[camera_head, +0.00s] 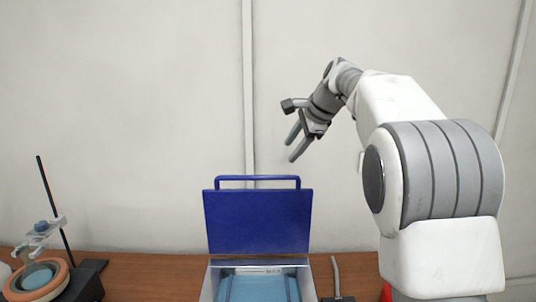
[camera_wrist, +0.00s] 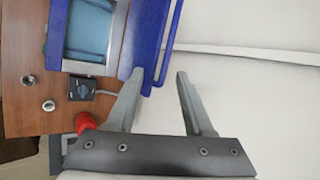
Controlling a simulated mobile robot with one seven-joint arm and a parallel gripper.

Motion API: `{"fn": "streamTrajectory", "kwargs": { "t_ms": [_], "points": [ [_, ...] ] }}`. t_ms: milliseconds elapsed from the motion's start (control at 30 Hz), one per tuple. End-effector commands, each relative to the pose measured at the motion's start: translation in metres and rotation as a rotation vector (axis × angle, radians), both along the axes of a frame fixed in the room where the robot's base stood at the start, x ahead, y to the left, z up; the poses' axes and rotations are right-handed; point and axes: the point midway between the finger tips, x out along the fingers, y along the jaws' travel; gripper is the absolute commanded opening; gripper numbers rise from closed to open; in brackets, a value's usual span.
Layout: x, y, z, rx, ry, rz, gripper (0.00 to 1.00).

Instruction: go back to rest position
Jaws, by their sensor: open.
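My gripper (camera_head: 294,145) is raised in front of the pale wall, above and right of the blue lid in the head view. Its two fingers are apart with nothing between them. The wrist view also shows my gripper (camera_wrist: 160,82) open and empty. The blue lid (camera_head: 258,222) stands upright with its handle on top, behind an open metal-rimmed box (camera_head: 211,285) with a light blue inside. In the wrist view the box's light blue inside (camera_wrist: 88,32) and the blue lid (camera_wrist: 150,40) show at the top.
A stand with a dark rod (camera_head: 55,205) and a ring-shaped orange vessel (camera_head: 62,278) are at the left on the brown table (camera_head: 130,262). In the wrist view, a small black device (camera_wrist: 82,88), a red object (camera_wrist: 84,122) and two small round metal items lie beside the box. Air around my gripper is clear.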

Motion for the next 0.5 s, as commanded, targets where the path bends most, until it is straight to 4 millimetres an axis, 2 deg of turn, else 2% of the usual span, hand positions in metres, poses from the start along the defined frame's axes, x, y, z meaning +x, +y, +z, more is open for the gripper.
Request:
{"fn": "streamTrajectory", "kwargs": {
  "t_ms": [33, 267, 500],
  "points": [
    [-0.019, -0.005, 0.003, -0.032, -0.015, 0.031, 0.52],
    [-0.102, -0.022, 0.000, -0.217, -0.077, 0.215, 0.52],
    [-0.195, -0.033, -0.025, -0.423, -0.129, 0.437, 0.52]
  ]
}}
